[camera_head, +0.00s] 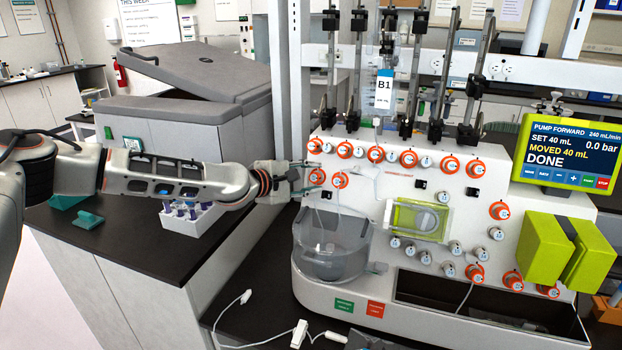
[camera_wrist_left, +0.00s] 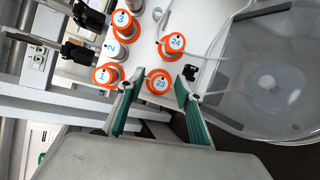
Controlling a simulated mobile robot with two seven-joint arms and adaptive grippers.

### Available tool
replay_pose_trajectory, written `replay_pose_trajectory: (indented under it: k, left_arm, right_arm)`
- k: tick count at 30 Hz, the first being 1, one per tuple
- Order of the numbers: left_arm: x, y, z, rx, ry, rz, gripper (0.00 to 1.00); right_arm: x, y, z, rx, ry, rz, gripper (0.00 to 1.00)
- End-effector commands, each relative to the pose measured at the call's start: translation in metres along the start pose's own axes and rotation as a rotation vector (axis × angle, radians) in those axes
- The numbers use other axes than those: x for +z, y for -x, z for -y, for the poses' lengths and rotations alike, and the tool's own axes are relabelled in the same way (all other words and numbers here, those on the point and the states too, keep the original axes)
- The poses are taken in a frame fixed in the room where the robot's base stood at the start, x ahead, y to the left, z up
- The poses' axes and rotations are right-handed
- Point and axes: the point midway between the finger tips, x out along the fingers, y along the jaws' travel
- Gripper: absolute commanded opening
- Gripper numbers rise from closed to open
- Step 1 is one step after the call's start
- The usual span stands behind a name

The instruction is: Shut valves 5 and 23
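Valve 23 (camera_wrist_left: 160,83), a white numbered knob with an orange ring, sits between the spread fingertips of my left gripper (camera_wrist_left: 158,88) in the left wrist view; contact cannot be told. In the head view, my left gripper (camera_head: 302,177) reaches the machine's left edge at valve 23 (camera_head: 317,177). Valve 24 (camera_wrist_left: 173,43) is beside it, and valve 1 (camera_wrist_left: 104,75) is close to one finger. Valve 5 (camera_head: 375,154) seems to be the fifth knob of the top row, with an orange ring; its number is too small to read. My right gripper is not in view.
A clear round vessel (camera_head: 335,243) hangs just below the gripper, with thin tubes nearby. Metal clamp rods (camera_head: 357,60) and a B1 bag (camera_head: 384,92) stand above the top row. The pump display (camera_head: 566,152) reads DONE. A white tube rack (camera_head: 190,220) is under my left arm.

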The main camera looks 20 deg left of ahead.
Motion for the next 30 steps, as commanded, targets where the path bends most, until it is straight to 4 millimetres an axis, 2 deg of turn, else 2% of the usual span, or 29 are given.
replay_pose_trajectory:
  k: [7, 11, 24, 30]
  left_arm:
    - [-0.001, 0.002, 0.001, -0.001, 0.001, -0.001, 0.35]
    - [-0.001, 0.012, 0.0, -0.001, 0.001, -0.001, 0.35]
    - [0.0, 0.097, -0.001, 0.002, 0.001, -0.001, 0.35]
    - [0.0, 0.115, 0.0, 0.0, -0.001, 0.0, 0.35]
  right_arm:
    - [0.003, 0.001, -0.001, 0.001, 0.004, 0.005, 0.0]
    - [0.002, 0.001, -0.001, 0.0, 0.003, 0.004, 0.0]
    - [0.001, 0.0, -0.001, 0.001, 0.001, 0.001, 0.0]
    - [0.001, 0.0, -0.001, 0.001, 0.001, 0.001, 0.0]
